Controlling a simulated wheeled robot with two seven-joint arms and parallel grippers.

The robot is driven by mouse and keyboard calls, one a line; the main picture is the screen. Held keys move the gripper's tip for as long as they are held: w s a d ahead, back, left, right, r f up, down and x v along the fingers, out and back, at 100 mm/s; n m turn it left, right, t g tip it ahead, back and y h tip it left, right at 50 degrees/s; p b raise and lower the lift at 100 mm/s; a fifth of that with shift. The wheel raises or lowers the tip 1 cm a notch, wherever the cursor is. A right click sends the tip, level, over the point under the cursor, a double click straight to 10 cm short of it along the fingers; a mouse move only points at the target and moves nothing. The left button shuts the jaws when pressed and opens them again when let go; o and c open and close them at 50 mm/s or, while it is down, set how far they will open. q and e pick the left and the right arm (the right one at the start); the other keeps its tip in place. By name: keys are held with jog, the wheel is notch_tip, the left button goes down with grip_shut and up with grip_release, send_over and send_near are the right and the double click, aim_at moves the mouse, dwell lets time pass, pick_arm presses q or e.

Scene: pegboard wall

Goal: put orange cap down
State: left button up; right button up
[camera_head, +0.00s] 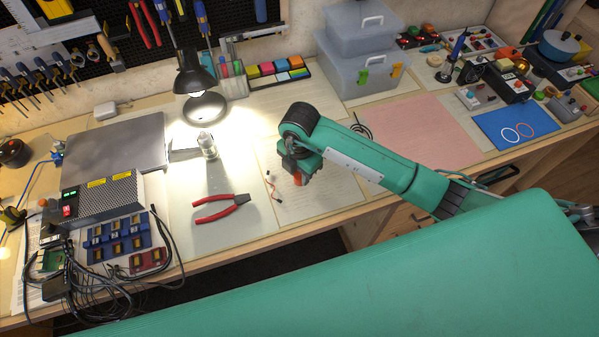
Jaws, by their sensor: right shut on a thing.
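The orange cap (299,179) shows as a small orange patch at the tip of my right gripper (296,172), above the paper sheets in the middle of the bench. The gripper is shut on it, and the gripper and wrist hide most of the cap. I cannot tell whether the cap touches the bench. A small clear bottle (208,146) stands upright under the lamp, left of the gripper. My left gripper is out of view.
Red-handled pliers (220,207) and a small wired part (273,188) lie left of the gripper. A desk lamp (194,80) stands behind the bottle. Clear storage boxes (359,65) stand at the back. The pink mat (425,132) on the right is mostly bare.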

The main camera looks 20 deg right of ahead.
jog(key=shift+f, duration=0.7)
jog(key=o, duration=0.9)
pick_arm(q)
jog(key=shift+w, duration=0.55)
pick_arm(e)
jog(key=shift+o, duration=0.2)
jog(key=shift+r, duration=0.1)
